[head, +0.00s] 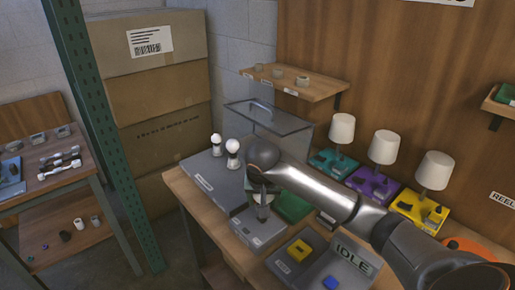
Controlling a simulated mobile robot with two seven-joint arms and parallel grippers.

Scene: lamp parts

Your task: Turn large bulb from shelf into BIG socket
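Two white round bulbs stand upright on a grey labelled block (207,177): a nearer, slightly larger one (233,147) and a farther one (216,139). I cannot read which socket is marked BIG. My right gripper (262,212) points down over a small grey labelled box (258,236), right of and nearer than the bulbs. Its fingers are small and partly hidden by the wrist, so I cannot tell whether they are open or hold anything. The wall shelf (320,88) carries several small round pieces; no bulb shows there. My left gripper is out of view.
A clear lidded case (268,120) stands behind the bulbs. Three white-shaded lamps on teal (330,163), purple (372,186) and yellow (418,208) bases line the back. A green post (100,130) stands left of the bench.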

